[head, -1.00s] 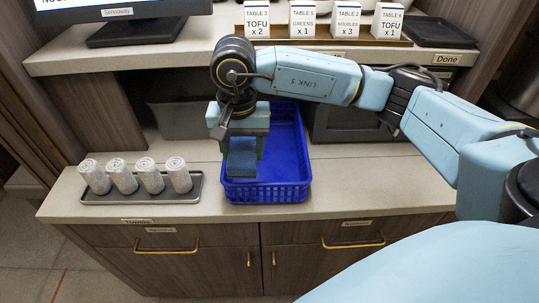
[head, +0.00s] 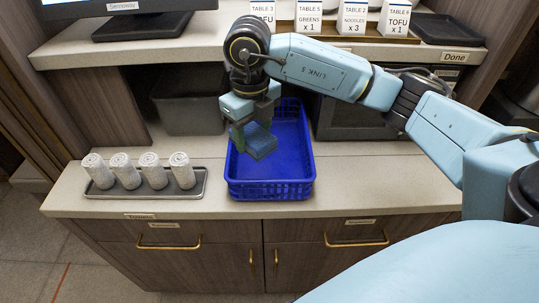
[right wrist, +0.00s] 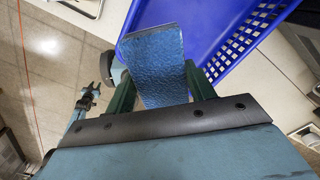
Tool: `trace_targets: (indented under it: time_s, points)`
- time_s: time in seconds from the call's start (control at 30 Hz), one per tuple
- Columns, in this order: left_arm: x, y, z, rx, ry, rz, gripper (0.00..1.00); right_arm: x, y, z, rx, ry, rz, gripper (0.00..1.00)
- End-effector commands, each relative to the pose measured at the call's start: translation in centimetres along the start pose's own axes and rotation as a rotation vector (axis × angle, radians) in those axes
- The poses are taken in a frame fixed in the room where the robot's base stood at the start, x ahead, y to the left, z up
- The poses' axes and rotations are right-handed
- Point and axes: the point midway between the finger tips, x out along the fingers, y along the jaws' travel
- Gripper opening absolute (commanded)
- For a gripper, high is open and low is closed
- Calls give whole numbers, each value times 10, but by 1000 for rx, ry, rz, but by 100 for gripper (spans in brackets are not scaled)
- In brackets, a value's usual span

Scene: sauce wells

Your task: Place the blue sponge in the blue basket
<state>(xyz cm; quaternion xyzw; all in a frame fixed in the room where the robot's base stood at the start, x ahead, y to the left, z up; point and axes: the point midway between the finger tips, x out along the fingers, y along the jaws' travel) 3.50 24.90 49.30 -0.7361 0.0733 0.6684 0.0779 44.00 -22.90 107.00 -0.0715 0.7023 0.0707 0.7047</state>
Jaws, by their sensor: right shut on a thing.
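The blue sponge (head: 259,141) is a flat, muted-blue block. My right gripper (head: 250,130) is shut on it and holds it tilted over the left part of the blue basket (head: 270,190). In the right wrist view the sponge (right wrist: 153,62) sits between the two green fingers of the gripper (right wrist: 158,85). The basket (right wrist: 238,40) shows there just right of the sponge. The basket is bright blue with meshed walls and stands on the counter. I cannot tell exactly how high the sponge is above its floor.
A dark tray (head: 150,191) with several rolled towels (head: 155,170) lies left of the basket. A dark grey bin (head: 188,105) stands behind. A shelf with order cards (head: 308,20) runs above the counter. The counter (head: 390,185) right of the basket is clear.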

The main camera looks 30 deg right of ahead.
Motion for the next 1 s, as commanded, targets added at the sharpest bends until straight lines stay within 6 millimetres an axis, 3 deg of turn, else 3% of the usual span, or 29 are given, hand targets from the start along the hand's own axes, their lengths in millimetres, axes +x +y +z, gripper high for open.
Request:
trace_targets:
  time_s: [0.1,0.3,0.57,1.0]
  points:
    - [1,0,0,0,0,0,36,-1,-3,0,260,1,1,33]
    - [1,0,1,0,-2,0,36,-3,-6,1,600,3,1,33]
    - [2,0,2,0,-4,0,36,5,-8,1,763,7,-1,33]
    - [4,0,3,1,-5,0,36,112,-8,0,763,7,-1,33]
